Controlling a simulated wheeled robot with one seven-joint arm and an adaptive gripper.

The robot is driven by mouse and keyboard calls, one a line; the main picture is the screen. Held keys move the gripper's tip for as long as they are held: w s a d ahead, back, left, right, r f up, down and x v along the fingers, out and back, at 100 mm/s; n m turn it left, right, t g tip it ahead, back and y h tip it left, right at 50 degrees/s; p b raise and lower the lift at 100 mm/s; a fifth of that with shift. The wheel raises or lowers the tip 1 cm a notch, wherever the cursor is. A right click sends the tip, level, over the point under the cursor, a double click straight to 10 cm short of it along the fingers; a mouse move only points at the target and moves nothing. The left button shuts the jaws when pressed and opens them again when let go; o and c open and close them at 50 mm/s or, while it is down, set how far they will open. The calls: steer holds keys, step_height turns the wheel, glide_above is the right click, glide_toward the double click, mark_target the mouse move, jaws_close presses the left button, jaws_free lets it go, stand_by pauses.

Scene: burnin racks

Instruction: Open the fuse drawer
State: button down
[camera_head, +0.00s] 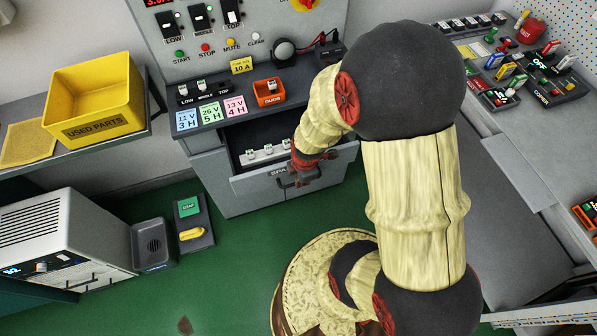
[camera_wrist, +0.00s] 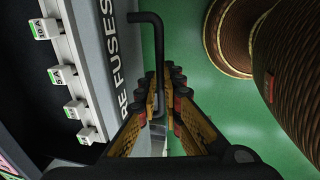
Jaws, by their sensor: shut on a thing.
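The fuse drawer (camera_head: 245,183) is in the grey cabinet under the panel, and it stands pulled out with its inside showing. Several small white fuses (camera_head: 268,151) sit in a row in it; in the wrist view they line the left side. The drawer front (camera_wrist: 95,45) reads "RE FUSES" in the wrist view. Its dark bar handle (camera_wrist: 158,38) runs between the fingers of my gripper (camera_wrist: 165,88). My gripper is shut on the handle, at the drawer front. In the head view my gripper (camera_head: 303,178) hides part of the label and handle.
A yellow "USED PARTS" bin (camera_head: 95,98) stands on the left shelf. An orange "DUDS" box (camera_head: 268,92) sits on the ledge above the drawer. A white machine (camera_head: 62,240) stands at lower left. Green floor (camera_head: 225,255) is clear before the drawer.

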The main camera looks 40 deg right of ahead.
stand_by(0.3)
steer(key=c, duration=1.9)
jaws_free()
steer(key=shift+r, duration=0.1)
steer(key=r, duration=0.4)
steer(key=s+r, duration=0.1)
steer(key=r, duration=0.2)
steer(key=s+r, duration=0.1)
steer(key=r, duration=0.3)
steer(key=shift+s+a+r, duration=0.1)
steer(key=shift+a+r, duration=0.2)
